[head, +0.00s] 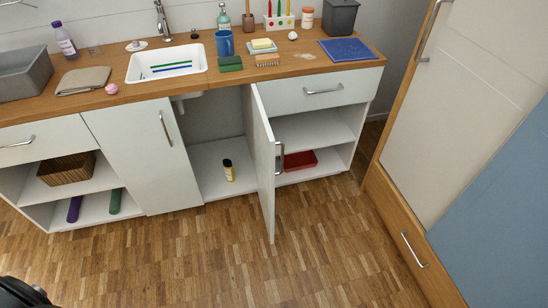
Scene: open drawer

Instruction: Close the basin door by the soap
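The white cabinet door (262,165) on the soap's side, below the basin (165,66), stands open and swings out toward me. Its metal handle (280,158) is on the side facing right. The yellow soap (262,44) lies on a dish on the counter above and to the right of the basin. The other basin door (135,155), on the left, is shut. A dark part of mine shows in the bottom left corner, far from the open door. No gripper fingers are visible.
A yellow bottle (229,171) with a dark cap stands inside the open cabinet. A red tray (299,160) lies on the lower shelf to the right, partly behind the door. The wooden floor (200,255) in front is clear. A tall cabinet (475,100) stands at the right.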

